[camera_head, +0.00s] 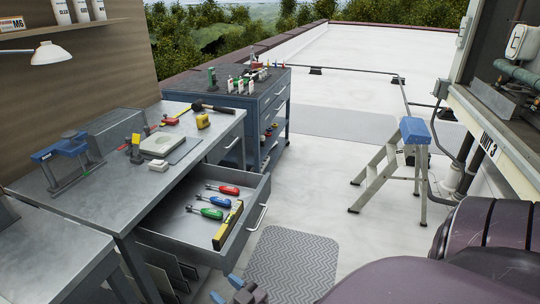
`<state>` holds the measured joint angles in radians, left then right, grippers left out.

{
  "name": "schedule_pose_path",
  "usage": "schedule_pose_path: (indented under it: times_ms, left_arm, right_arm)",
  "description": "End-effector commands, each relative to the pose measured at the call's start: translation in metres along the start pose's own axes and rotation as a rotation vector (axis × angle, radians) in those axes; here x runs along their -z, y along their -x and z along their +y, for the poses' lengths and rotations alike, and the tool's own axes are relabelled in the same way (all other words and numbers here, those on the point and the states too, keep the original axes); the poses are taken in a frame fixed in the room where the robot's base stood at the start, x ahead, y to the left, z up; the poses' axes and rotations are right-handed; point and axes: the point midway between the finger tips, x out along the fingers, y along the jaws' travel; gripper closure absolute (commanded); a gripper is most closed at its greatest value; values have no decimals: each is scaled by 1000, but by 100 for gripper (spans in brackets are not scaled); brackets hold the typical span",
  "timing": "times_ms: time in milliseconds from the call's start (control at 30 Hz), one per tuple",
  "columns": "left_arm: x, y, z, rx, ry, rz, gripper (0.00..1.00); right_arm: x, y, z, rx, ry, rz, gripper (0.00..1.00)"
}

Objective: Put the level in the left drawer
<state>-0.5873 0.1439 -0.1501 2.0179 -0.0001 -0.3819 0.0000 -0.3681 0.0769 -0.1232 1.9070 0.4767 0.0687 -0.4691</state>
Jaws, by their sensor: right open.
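The yellow and black level (228,225) lies inside the open left drawer (262,195), along its front wall near the handle. Beside it in the drawer lie screwdrivers with a red handle (229,190), a blue handle (220,201) and a green handle (212,214). My right gripper (226,289) is at the bottom edge of the view, below and in front of the drawer. Its blue-tipped fingers are apart and nothing shows between them. It is clear of the level, and its lower part is cut off by the frame. My left gripper is out of view.
The grey workbench (65,199) holds a blue-topped stand (68,150), a white device (160,145), a yellow tape measure (203,121) and a hammer (212,108). A blue tool cabinet (262,105) stands behind. A step stool (395,160) stands right; floor between is open around a grey mat (292,262).

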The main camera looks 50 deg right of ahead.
Motion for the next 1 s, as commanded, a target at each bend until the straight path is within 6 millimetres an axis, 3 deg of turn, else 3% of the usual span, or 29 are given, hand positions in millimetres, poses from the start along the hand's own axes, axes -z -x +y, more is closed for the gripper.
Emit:
schedule_pose_path:
  times_ms: [100,200,367,1000]
  left_arm:
    - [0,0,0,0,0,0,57]
    - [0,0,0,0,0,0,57]
    - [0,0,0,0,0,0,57]
    - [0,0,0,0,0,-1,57]
  right_arm:
    - [-39,45,0,60,27,-225,51]
    - [-63,76,5,62,40,-382,51]
    - [-83,106,14,33,53,-526,51]
    - [-86,112,16,23,55,-555,51]
